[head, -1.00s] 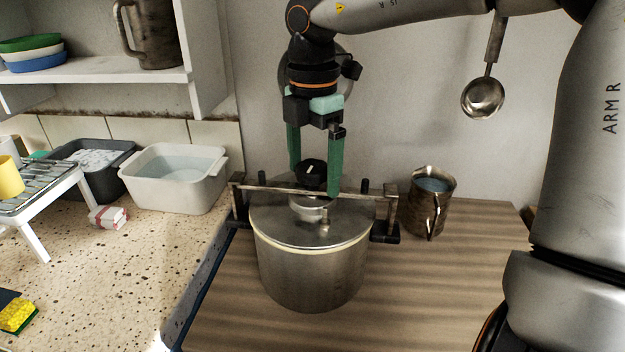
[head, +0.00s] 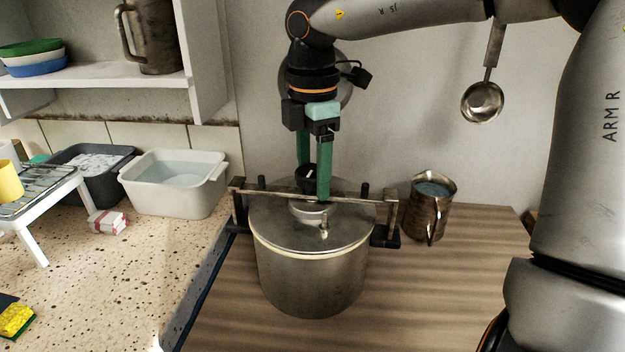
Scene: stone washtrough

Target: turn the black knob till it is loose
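The black knob (head: 304,182) with a white mark on top sits above the middle of the lid of a large metal pot (head: 312,275), at a clamp bar (head: 350,196) that crosses the lid. My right gripper (head: 314,180) points straight down over the pot. Its green fingers are close in on the knob, one behind it and one at its front right, and look shut on it. The front finger hides part of the knob. My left gripper is not in view.
A metal jug (head: 431,210) of water stands right of the pot, and a ladle (head: 483,100) hangs on the wall. A white basin (head: 175,182), a rack (head: 40,190) and a sponge (head: 15,320) are at left. The front right wood is clear.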

